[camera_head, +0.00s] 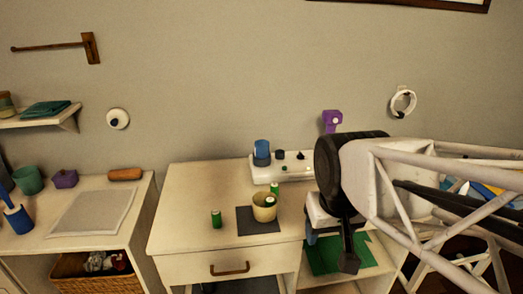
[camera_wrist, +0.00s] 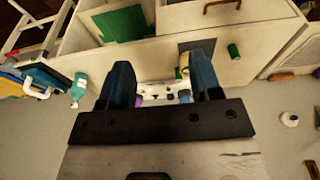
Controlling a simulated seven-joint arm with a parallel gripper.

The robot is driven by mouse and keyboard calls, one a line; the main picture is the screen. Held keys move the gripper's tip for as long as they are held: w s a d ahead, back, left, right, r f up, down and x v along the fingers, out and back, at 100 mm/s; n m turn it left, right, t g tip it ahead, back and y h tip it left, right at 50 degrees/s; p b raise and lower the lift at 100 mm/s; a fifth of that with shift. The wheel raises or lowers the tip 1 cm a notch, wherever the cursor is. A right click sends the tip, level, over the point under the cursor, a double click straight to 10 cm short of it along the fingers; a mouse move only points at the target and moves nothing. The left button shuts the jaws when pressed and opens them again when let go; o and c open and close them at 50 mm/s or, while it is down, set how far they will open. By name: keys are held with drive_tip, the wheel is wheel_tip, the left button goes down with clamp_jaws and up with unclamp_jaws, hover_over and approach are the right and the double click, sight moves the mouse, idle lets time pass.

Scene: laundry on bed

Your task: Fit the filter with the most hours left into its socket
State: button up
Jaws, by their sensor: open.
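Small green cylinders, likely the filters, are at the dresser. One (camera_head: 216,218) stands on the top left of the mat and also shows in the wrist view (camera_wrist: 234,51). Another (camera_head: 275,188) stands behind the beige cup (camera_head: 263,213), and one with a pale end (camera_head: 270,201) is in the cup. Hour markings are too small to read. A white panel (camera_head: 295,174) with dark round spots, perhaps sockets, stands at the back against the wall, with a blue cylinder (camera_head: 262,150) on its left. My gripper (camera_wrist: 162,64) is open and empty, right of the cup in the head view.
The cup stands on a dark grey mat (camera_head: 256,229). A green sheet (camera_head: 325,257) lies on a lower shelf at right. A purple fixture (camera_head: 332,121) and white ring (camera_head: 403,103) are on the wall. The dresser's left top is clear.

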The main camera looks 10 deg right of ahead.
drive_tip(key=s, duration=0.2)
drive_tip(key=shift+s+f, duration=0.35)
drive_tip(key=shift+o, duration=0.4)
drive_tip(key=shift+w, duration=0.15)
